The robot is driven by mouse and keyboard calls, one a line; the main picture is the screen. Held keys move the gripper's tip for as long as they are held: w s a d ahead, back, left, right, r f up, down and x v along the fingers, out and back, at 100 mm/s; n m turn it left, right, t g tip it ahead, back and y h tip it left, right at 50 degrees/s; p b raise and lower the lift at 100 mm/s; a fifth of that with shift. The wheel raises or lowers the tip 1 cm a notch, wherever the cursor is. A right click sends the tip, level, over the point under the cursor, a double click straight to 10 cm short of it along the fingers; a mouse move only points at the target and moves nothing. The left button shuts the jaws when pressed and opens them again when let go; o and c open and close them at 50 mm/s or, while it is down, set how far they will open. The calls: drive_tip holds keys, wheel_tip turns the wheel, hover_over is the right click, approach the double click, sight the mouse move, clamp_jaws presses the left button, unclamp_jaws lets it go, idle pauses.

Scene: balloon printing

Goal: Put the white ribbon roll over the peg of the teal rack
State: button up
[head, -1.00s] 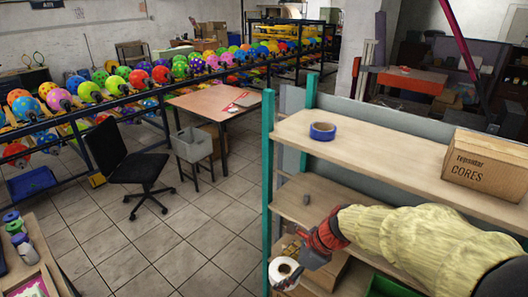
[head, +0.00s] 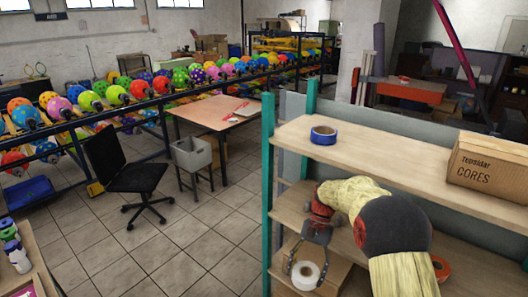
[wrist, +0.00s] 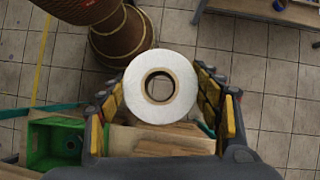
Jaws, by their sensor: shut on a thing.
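The white ribbon roll (head: 306,284) is held between the two fingers of my gripper (head: 307,265), low at the left front of the teal rack (head: 267,190). In the wrist view the roll (wrist: 134,88) sits between the finger pads of my gripper (wrist: 160,86), with its brown core and open hole facing the camera. The pads lie at its left and right sides. I cannot make out the peg in either view now; my arm covers part of the lower shelf.
On the rack's top shelf (head: 400,165) are a blue tape roll (head: 323,130) and a cardboard box (head: 490,167). An office chair (head: 125,178) and a table (head: 218,110) stand left. A green crate (wrist: 55,143) shows in the wrist view.

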drive_tip(key=w+d+f+n+h+b, duration=0.1)
drive_tip(key=w+d+f+n+h, duration=0.1)
drive_tip(key=d+f+n, duration=0.3)
drive_tip(key=shift+w+d+n+g+h, duration=0.2)
drive_tip(key=shift+d+n+g+h, duration=0.05)
drive_tip(key=shift+n+g+h, duration=0.15)
drive_tip(key=shift+a, duration=0.1)
